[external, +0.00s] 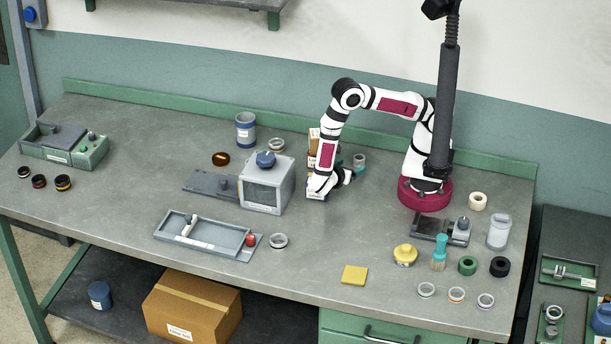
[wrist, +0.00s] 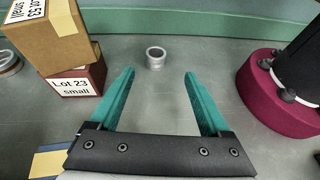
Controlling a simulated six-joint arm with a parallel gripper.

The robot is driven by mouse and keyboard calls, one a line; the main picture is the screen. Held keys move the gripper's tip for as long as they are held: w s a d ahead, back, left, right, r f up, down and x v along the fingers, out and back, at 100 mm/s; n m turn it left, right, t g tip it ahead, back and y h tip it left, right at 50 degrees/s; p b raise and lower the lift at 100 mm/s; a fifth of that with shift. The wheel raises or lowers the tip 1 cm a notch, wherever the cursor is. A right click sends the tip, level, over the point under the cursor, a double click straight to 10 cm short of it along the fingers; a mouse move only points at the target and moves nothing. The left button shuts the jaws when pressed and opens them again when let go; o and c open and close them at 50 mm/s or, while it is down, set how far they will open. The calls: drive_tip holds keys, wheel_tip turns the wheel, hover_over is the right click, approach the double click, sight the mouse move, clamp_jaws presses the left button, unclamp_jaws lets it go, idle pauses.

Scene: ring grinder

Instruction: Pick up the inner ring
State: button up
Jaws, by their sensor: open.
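A small grey metal ring (wrist: 156,57), likely the inner ring, stands on the bench top ahead of my gripper in the wrist view. It also shows in the external view (external: 359,160), just beyond the fingertips. My gripper (wrist: 158,75) is open and empty, with its two teal fingers low over the bench. The ring lies beyond the fingertips, roughly centred between them and not touched. In the external view my gripper (external: 357,172) is small and partly hidden by its own wrist.
Stacked boxes, a brown one (wrist: 55,38) over a red one (wrist: 78,85), stand close to the left finger. My base is at the right. A grey machine (external: 267,184) stands left of the boxes. A green back rail (wrist: 200,22) runs behind the ring.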

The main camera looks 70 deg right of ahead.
sight(358, 158)
drive_tip(key=x, duration=1)
drive_tip(key=shift+w+d+r, duration=0.1)
drive_tip(key=shift+w+d, duration=0.1)
drive_tip(key=shift+w, duration=0.15)
clamp_jaws()
